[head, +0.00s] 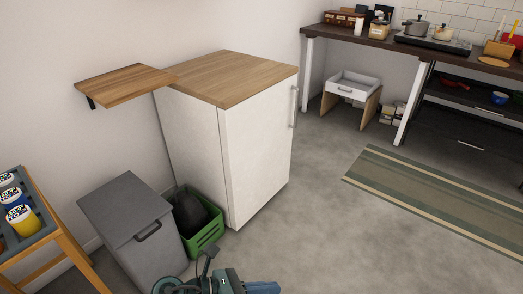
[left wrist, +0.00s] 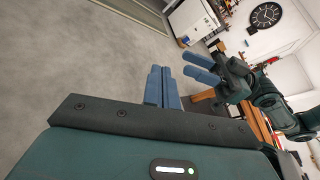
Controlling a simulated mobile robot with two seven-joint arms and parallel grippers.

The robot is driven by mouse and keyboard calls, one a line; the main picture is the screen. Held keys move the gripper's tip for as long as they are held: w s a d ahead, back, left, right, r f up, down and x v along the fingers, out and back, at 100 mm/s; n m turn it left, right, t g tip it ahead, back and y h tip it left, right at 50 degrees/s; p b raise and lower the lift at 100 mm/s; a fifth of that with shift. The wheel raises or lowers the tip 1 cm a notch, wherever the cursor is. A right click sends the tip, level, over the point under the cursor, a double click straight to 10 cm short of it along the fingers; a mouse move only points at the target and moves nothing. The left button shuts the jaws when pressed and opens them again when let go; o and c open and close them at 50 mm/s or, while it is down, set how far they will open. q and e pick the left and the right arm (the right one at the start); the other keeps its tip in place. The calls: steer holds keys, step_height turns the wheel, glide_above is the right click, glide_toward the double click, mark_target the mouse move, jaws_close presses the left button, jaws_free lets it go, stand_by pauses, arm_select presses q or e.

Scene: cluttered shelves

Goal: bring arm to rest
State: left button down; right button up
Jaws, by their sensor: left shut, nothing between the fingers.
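My left gripper (head: 262,287) is at the bottom edge of the head view, partly cut off, above the grey floor. In the left wrist view its two blue fingers (left wrist: 163,88) lie together with nothing between them. My right gripper (left wrist: 199,68) shows in the left wrist view, to the right of the left fingers. Its two blue fingers stand apart, and nothing shows between them.
A white cabinet (head: 260,150) with a wooden top stands ahead. A grey bin (head: 135,230) and a green crate (head: 207,235) stand beside it. A wooden wall shelf (head: 125,85) juts out at left. The floor (head: 330,230) at right is clear, with a striped rug (head: 430,195).

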arm_select(q)
steer(key=w+a+r+n+t+y+p, duration=0.1)
steer(key=a+r+n+t+y+p, duration=0.3)
steer(key=n, duration=0.8)
steer(key=w+a+r+n+t, duration=0.1)
steer(key=w+r+n+t, duration=0.1)
steer(key=r+n+t, duration=0.65)
steer(key=s+a+f+n+g+y+p, duration=0.2)
steer(key=s+a+f+n+y, duration=0.1)
steer(key=n, duration=0.7)
steer(key=s+a+f+n+g+y+p, duration=0.2)
steer(key=a+f+n, duration=0.5)
steer(key=n, duration=0.4)
steer(key=s+g+y, duration=0.1)
steer(key=s+y, duration=0.1)
steer(key=s, duration=0.1)
steer(key=shift+f, duration=0.2)
arm_select(e)
step_height(320, 180, up, 2)
steer(key=shift+r+g+h, duration=0.2)
steer(key=shift+g+h, duration=0.1)
steer(key=shift+g, duration=0.6)
arm_select(q)
steer(key=shift+s+n, duration=0.1)
steer(key=shift+n, duration=0.15)
